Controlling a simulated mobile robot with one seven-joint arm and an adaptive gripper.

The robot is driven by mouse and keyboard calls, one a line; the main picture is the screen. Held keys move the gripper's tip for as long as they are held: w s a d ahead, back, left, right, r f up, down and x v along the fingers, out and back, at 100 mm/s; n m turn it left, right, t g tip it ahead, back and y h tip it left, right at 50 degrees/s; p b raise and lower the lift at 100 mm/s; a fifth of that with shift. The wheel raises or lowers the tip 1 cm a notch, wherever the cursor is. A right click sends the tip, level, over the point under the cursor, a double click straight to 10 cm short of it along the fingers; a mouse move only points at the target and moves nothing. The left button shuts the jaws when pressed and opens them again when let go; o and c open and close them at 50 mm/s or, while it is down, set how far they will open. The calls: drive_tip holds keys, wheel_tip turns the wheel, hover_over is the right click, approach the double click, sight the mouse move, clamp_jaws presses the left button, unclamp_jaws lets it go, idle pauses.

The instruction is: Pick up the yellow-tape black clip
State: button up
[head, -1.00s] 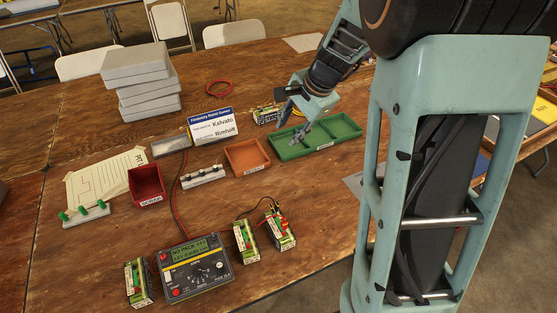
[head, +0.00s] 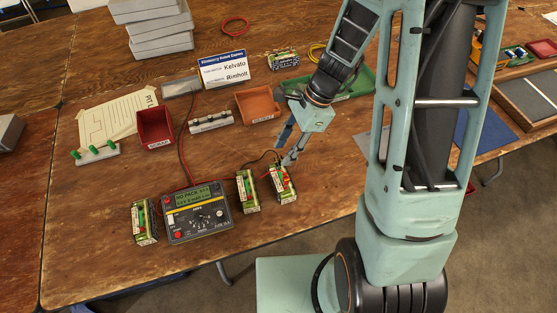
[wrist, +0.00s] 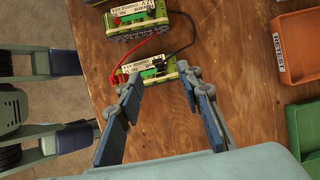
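The right-hand battery pack (head: 285,186) carries leads with clips at its top end, in front of my gripper. In the wrist view this pack (wrist: 150,70) lies between and just beyond my fingertips, with a red clip (wrist: 122,78) at its left and a dark clip (wrist: 160,67) near its right end. A black lead (wrist: 186,42) runs from there. Yellow tape is too small to make out with certainty. My gripper (wrist: 162,80) is open and empty, its two fingers spread. In the head view my gripper (head: 285,160) is low over the pack's far end.
A second pack (head: 248,190) stands close to the left. A meter (head: 197,212) and another pack (head: 145,222) lie further left. Behind are an orange bin (head: 257,104), a red bin (head: 155,128) and a green tray (head: 350,88). Bare table lies to the right.

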sight(280, 158)
drive_tip(key=x, duration=0.5)
drive_tip(key=shift+a+f, duration=0.1)
drive_tip(key=shift+a, duration=0.05)
clamp_jaws()
